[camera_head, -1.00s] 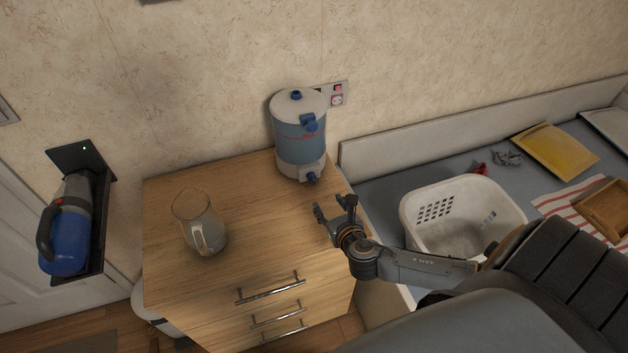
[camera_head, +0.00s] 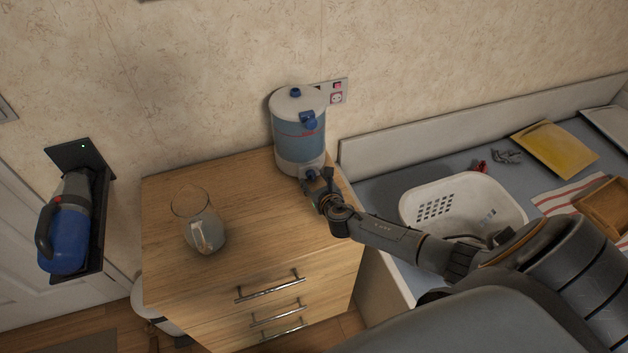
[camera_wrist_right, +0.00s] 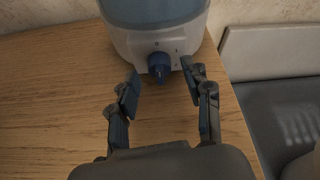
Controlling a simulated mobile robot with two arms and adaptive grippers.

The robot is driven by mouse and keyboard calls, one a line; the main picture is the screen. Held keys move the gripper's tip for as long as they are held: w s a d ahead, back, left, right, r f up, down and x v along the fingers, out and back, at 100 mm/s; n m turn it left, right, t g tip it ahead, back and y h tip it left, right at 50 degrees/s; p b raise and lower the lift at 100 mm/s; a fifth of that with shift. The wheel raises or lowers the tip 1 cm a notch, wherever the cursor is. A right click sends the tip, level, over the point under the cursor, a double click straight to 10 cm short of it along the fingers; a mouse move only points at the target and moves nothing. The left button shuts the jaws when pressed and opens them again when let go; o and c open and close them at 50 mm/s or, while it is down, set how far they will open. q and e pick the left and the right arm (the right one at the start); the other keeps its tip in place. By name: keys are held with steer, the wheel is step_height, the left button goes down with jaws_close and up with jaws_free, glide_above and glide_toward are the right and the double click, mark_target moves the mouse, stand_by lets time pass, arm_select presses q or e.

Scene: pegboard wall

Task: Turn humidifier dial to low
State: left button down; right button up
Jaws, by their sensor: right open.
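The humidifier (camera_head: 299,140), a white and blue tank with a blue knob near its top, stands upright on the wooden drawer cabinet against the wall. Its blue dial (camera_wrist_right: 159,66) sits low on the white base and shows in the right wrist view. My right gripper (camera_head: 316,181) is at the front of the humidifier base. In the right wrist view its open fingers (camera_wrist_right: 160,85) lie to either side of the dial, with a gap on both sides. In the head view the gripper partly covers the dial. My left gripper is not in view.
A white basket (camera_head: 478,195) is to the right, under and beside the arm. A wall socket (camera_head: 336,92) is behind the humidifier. A blue handheld vacuum (camera_head: 68,235) hangs at left.

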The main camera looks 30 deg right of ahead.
steer(key=shift+w+d+f, duration=0.1)
steer(key=shift+w+f, duration=0.05)
steer(key=shift+w, duration=0.2)
jaws_close()
